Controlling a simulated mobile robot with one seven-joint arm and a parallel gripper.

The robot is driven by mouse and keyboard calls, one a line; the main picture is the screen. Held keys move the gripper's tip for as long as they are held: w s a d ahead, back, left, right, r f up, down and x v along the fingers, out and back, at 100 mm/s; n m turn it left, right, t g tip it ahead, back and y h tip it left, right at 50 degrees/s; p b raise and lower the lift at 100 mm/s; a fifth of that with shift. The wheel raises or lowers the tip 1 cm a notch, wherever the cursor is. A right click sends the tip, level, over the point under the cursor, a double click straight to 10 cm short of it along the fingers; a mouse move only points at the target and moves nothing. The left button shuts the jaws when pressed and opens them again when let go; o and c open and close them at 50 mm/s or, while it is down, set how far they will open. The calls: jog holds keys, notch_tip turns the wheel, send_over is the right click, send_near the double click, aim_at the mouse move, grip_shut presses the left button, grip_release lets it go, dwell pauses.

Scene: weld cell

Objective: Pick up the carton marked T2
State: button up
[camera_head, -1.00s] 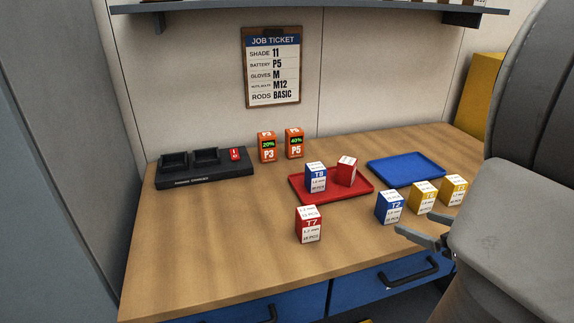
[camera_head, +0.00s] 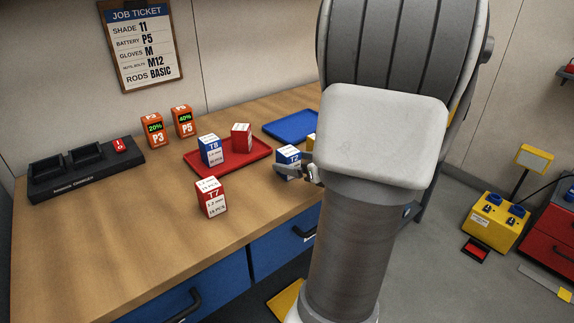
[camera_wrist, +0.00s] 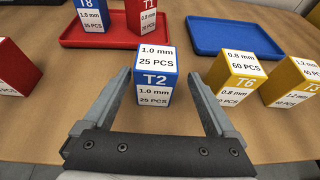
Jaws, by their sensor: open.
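The carton marked T2 (camera_wrist: 155,78) is blue and white and stands upright on the workbench. In the wrist view it is straight ahead, between the far ends of the open jaws of my gripper (camera_wrist: 166,80). In the head view the T2 carton (camera_head: 287,162) stands right of the red tray, and my gripper (camera_head: 299,172) is close in front of it. The jaws look empty; I cannot tell whether either finger touches the carton. My arm hides the bench to the right of it in the head view.
Yellow T6 (camera_wrist: 236,75) and T3 (camera_wrist: 292,84) cartons stand close on the right. Red T7 (camera_head: 211,197) stands to the left. The red tray (camera_head: 204,168) holds blue T8 (camera_head: 211,150) and red T1 (camera_head: 242,138). The blue tray (camera_wrist: 235,38) is empty where visible.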

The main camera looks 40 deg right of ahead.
aim_at(282, 159)
jog(key=x, duration=0.1)
jog(key=b+x, duration=0.1)
jog(key=x, duration=0.3)
jog(key=shift+w+a+r, duration=0.15)
jog(key=shift+w+a, duration=0.05)
jog(key=shift+a, duration=0.1)
jog(key=shift+c, duration=0.3)
grip_shut()
